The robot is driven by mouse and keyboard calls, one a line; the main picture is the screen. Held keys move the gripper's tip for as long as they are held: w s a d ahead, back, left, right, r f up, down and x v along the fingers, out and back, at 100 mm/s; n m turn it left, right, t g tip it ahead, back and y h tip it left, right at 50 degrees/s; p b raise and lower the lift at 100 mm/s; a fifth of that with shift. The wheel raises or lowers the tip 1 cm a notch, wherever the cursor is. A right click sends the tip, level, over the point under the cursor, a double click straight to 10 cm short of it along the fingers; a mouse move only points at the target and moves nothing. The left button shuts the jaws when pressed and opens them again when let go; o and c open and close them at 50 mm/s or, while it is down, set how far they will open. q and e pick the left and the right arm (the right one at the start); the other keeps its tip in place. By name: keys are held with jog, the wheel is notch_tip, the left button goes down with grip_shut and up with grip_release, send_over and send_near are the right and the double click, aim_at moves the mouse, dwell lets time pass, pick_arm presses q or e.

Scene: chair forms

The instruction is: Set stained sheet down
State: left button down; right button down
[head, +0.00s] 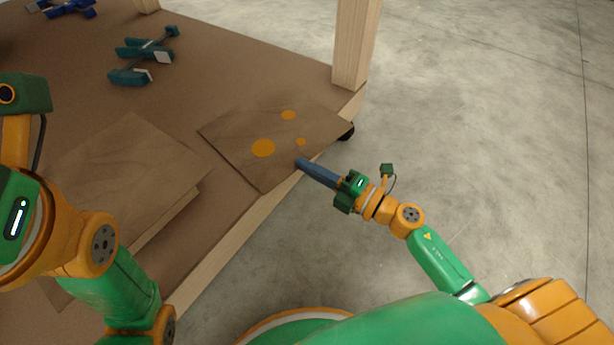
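The stained sheet (235,135), a thin brown panel with several orange spots, lies flat at the table's right edge, in the middle of the head view. I cannot tell whether it fully rests on the table or is slightly above it. My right gripper (302,164) reaches in from the right, its long blue-grey fingers together on the sheet's near right edge. It looks shut on that edge; the lower finger is hidden. My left arm comes in at the left, but its fingertips are not in view.
The brown tabletop (225,60) has a pale wooden edge and a wooden post (355,45) beyond the sheet. A stack of plain brown sheets (125,160) lies to the left. Teal clamps (132,76) and blue clamps (65,8) lie farther back. Grey floor is clear at right.

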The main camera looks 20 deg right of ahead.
jog(key=shift+f, duration=0.2)
jog(key=c, duration=1.1)
grip_release()
